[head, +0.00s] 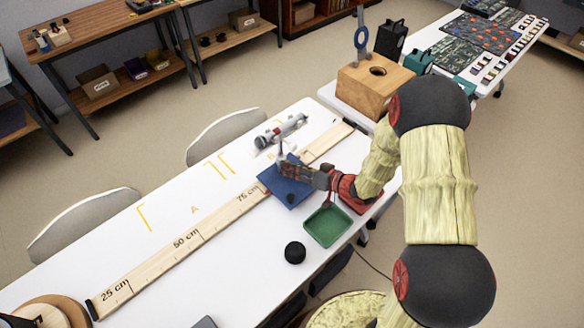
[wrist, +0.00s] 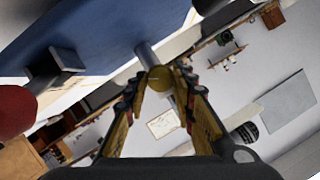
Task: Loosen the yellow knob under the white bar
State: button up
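The yellow knob (wrist: 160,79) sits at the end of a short grey shaft (wrist: 146,53) in the wrist view. My gripper (wrist: 162,76) has one finger on each side of the knob, fingertips very close to it. Whether both fingers touch it is unclear. In the head view my gripper (head: 284,167) is low over a blue plate (head: 290,192), beside a thin upright post. The knob cannot be made out there. A pale grey cylinder (head: 290,128) with a red part lies just behind. I cannot tell for certain which piece is the white bar.
A wooden ruler (head: 187,240) runs along the white table (head: 110,240). A green tray (head: 328,226) and a black round object (head: 295,252) are in front of the plate. A wooden block (head: 365,92) stands to the right, behind. The table's left part has free room.

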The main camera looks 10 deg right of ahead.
grip_shut()
dwell(0.4)
jog(key=shift+s+a+n+h, duration=0.15)
jog(key=shift+n+h, duration=0.45)
jog(key=shift+n, duration=0.3)
jog(key=shift+a+n+t+h+b, duration=0.1)
jog(key=shift+n+t+h+b, duration=0.55)
jog(key=shift+n+b, duration=0.3)
jog(key=n+b, duration=0.1)
jog(key=b, duration=0.1)
jog(key=n+t+h+b, duration=0.1)
jog(key=n+b, duration=0.1)
jog(key=n+h+b, duration=0.1)
jog(key=b, duration=0.1)
jog(key=shift+s+a+f+t+b, duration=0.15)
jog(key=shift+f+t+b, duration=0.1)
jog(key=shift+t+b, duration=0.1)
jog(key=n+t+h+b, duration=0.1)
jog(key=n, duration=0.2)
jog(key=shift+s+a+t, duration=0.1)
jog(key=shift+t, duration=0.2)
jog(key=shift+n+t+h, duration=0.55)
jog(key=shift+n+t, duration=0.25)
jog(key=shift+n, duration=0.75)
